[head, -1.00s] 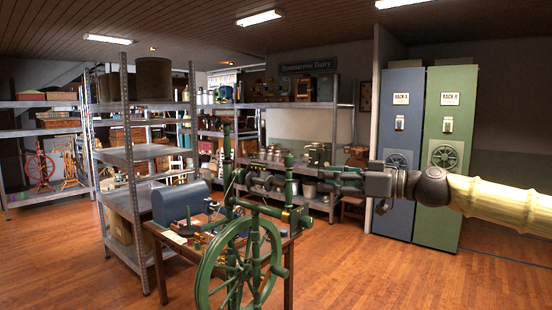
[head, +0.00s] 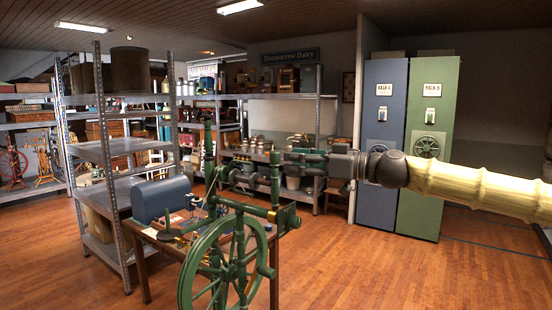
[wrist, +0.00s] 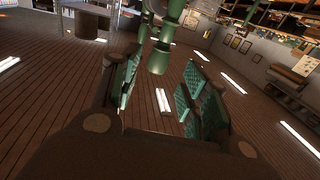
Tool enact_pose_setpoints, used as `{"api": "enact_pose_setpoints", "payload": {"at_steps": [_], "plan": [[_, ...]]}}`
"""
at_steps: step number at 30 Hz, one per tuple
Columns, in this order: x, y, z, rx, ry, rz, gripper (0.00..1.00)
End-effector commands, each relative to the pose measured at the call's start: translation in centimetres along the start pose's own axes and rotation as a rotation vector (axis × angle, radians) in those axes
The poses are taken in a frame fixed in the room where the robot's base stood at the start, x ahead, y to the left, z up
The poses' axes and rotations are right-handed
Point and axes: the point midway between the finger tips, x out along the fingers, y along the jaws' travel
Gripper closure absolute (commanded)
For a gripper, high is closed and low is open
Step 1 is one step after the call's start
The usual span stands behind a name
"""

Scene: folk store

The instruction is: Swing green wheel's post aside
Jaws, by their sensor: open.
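The green spinning wheel (head: 228,262) stands in front of the small work table in the head view. A tall green post (head: 209,150) rises at its left, and a shorter turned green post (head: 275,182) stands at its right. My gripper (head: 290,158) reaches in from the right, its fingers beside the top of the right post. In the wrist view the end of a green post (wrist: 162,50) shows between and beyond the fingertips. My gripper (wrist: 160,78) is open, with green pads on both sides and a gap around the post. Contact cannot be made out.
The wooden table (head: 146,232) with a blue-grey domed box (head: 161,200) stands close behind the wheel. A metal shelf (head: 112,155) is to the left. Blue (head: 385,150) and green (head: 430,150) cabinets stand at the back right. The floor at right is clear.

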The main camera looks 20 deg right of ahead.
Motion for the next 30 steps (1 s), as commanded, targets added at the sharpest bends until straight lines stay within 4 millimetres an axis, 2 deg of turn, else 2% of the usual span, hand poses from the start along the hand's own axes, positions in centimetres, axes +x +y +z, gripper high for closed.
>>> {"api": "enact_pose_setpoints", "payload": {"at_steps": [18,30], "plan": [[5.1,0.1,0.1,0.002,-0.003,0.001,0.55],[6.0,0.1,0.1,0.001,-0.001,0.002,0.55]]}}
